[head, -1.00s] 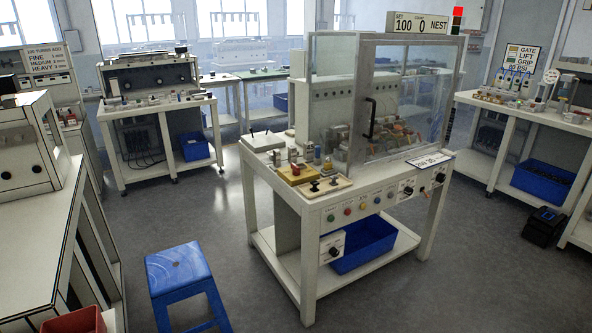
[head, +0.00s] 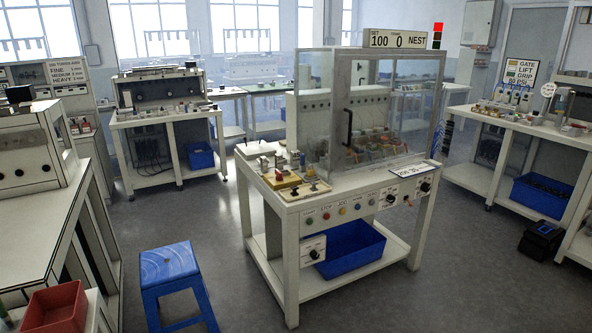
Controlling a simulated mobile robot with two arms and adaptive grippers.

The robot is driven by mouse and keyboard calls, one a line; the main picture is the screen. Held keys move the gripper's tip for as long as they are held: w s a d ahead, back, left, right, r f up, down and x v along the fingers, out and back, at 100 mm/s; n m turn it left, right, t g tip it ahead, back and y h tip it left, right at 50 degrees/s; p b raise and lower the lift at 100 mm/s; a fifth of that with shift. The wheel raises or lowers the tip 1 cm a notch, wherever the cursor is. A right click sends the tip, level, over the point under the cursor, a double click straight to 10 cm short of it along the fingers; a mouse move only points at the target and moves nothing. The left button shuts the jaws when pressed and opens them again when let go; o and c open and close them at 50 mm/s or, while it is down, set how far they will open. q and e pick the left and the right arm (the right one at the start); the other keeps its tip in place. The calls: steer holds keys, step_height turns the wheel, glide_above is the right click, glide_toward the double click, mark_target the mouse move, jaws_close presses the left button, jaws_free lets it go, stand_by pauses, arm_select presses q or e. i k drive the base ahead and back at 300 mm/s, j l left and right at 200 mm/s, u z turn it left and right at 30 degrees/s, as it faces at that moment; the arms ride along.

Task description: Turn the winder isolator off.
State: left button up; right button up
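The winding bench (head: 270,186) stands in the middle of the head view, with a clear guard box (head: 390,110) on its top. A white plate with a black rotary knob (head: 313,251) hangs below its front edge at the left; it may be the isolator, but its label is too small to read. Two more black rotary knobs, a left one (head: 391,198) and a right one (head: 425,187), sit at the right of the front panel. The knob positions cannot be read clearly. Neither gripper is in view.
A blue stool (head: 168,262) stands on the floor left of the bench. A white bench (head: 30,228) and a red bin (head: 56,312) are at the near left. A blue tub (head: 348,252) sits on the winding bench's lower shelf. Floor is open before the bench's right side.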

mark_target(279, 176)
steer(key=i+l, duration=0.35)
steer(key=i+l+u, duration=0.15)
steer(key=i+l, duration=0.15)
steer(key=i, duration=0.25)
